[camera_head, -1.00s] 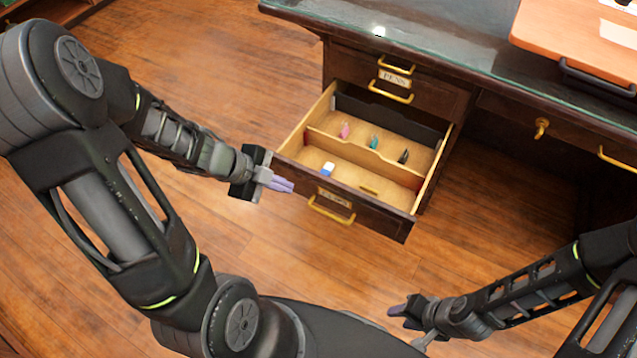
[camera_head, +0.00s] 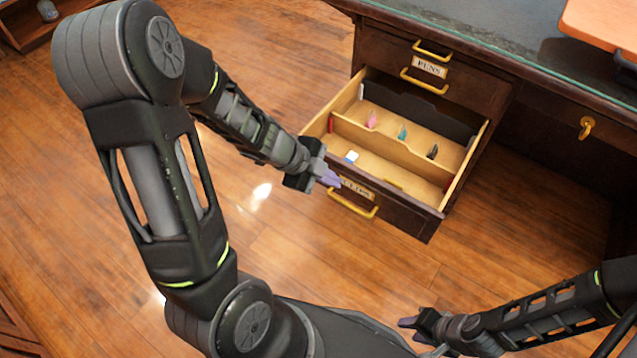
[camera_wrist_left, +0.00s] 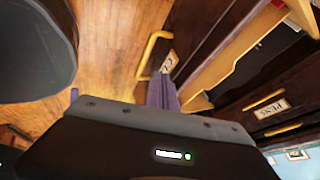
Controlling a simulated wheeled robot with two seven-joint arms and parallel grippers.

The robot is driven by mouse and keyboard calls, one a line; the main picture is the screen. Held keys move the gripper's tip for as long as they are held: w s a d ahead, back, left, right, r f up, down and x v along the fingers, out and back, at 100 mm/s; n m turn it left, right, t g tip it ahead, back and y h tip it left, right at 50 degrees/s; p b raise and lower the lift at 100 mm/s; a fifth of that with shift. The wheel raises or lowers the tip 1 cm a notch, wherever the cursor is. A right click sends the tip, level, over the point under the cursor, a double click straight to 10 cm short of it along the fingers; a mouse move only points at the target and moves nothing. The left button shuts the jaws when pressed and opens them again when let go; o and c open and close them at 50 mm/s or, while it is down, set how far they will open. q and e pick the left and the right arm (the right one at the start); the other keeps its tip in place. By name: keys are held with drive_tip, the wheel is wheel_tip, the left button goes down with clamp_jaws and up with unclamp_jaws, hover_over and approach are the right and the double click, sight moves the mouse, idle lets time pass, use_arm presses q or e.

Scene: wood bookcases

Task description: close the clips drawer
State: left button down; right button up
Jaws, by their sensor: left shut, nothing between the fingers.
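The clips drawer (camera_head: 400,212) is pulled well out of the dark desk, its front lying below the pens drawer. Its label (camera_head: 355,188) is partly hidden by my left fingers, and a brass handle (camera_head: 352,206) sits below the label. My left gripper (camera_head: 331,178) is shut and empty, with its purple fingers at the left part of the drawer front. I cannot tell whether they touch it. In the left wrist view the fingers (camera_wrist_left: 162,92) point at the front beside the handle (camera_wrist_left: 150,56). My right gripper (camera_head: 407,322) is low, apart from the drawer; its jaws are unclear.
Inside the drawer lie a white-and-blue block (camera_head: 351,156) and pink (camera_head: 371,119), teal (camera_head: 402,132) and black (camera_head: 432,151) items around a wooden divider. The pens drawer (camera_head: 465,85) above is shut. Wood floor in front is clear.

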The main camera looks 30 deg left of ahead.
sight(350, 177)
use_arm(q)
drive_tip(key=shift+w+d+r, duration=0.1)
drive_tip(key=shift+w+r, duration=0.1)
drive_tip(key=shift+w, duration=1.3)
use_arm(e)
drive_tip(key=shift+r, duration=0.1)
